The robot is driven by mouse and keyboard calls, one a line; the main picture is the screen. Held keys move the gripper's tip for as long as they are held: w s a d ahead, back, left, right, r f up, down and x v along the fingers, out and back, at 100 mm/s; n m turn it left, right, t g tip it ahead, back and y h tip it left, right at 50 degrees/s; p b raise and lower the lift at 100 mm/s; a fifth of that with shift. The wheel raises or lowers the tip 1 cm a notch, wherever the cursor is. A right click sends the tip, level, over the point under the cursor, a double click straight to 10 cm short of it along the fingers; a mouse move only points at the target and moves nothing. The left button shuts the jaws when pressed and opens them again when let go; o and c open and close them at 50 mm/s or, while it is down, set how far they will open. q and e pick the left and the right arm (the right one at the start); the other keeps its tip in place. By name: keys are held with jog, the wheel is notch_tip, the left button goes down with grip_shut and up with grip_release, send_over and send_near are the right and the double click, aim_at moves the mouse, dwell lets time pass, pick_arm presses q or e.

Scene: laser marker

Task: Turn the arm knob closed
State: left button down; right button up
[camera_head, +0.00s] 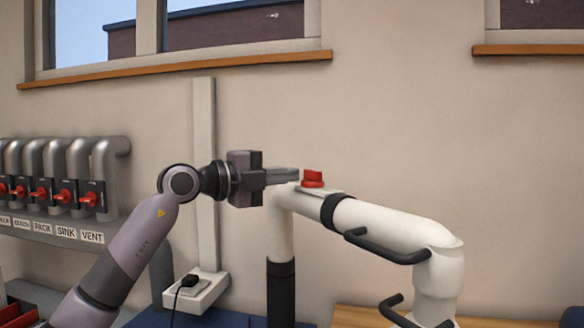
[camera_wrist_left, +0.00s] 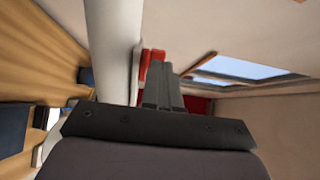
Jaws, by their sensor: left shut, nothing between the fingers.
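The red arm knob (camera_head: 313,178) sits on top of the white extraction arm (camera_head: 385,222), near its upper left bend. My left gripper (camera_head: 297,174) comes in from the left with its fingers together and nothing between them. Its tips are just left of the knob, at about the knob's height. In the left wrist view my fingers (camera_wrist_left: 163,85) point toward the knob (camera_wrist_left: 148,60), which is partly hidden behind them, with the white arm (camera_wrist_left: 113,45) beside it. I cannot tell whether the tips touch the knob. My right gripper is in neither view.
Black handles (camera_head: 385,252) stick out from the white arm. A power outlet box (camera_head: 197,290) with a plugged black cord is on the wall below. At left, grey pipes with red valves stand above a labelled ledge (camera_head: 60,231). The wall above the knob is clear.

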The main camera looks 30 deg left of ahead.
pick_arm(q)
jog(key=shift+x, duration=0.9)
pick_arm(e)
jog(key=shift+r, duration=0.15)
pick_arm(q)
jog(key=shift+a, duration=0.1)
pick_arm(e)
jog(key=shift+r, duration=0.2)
pick_arm(q)
jog(key=shift+m+g+h+p, duration=0.3)
jog(key=shift+h+p, duration=0.1)
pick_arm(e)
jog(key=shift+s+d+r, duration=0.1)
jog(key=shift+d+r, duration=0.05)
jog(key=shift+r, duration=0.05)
pick_arm(q)
jog(key=shift+w+a+h, duration=0.1)
jog(key=shift+h, duration=0.3)
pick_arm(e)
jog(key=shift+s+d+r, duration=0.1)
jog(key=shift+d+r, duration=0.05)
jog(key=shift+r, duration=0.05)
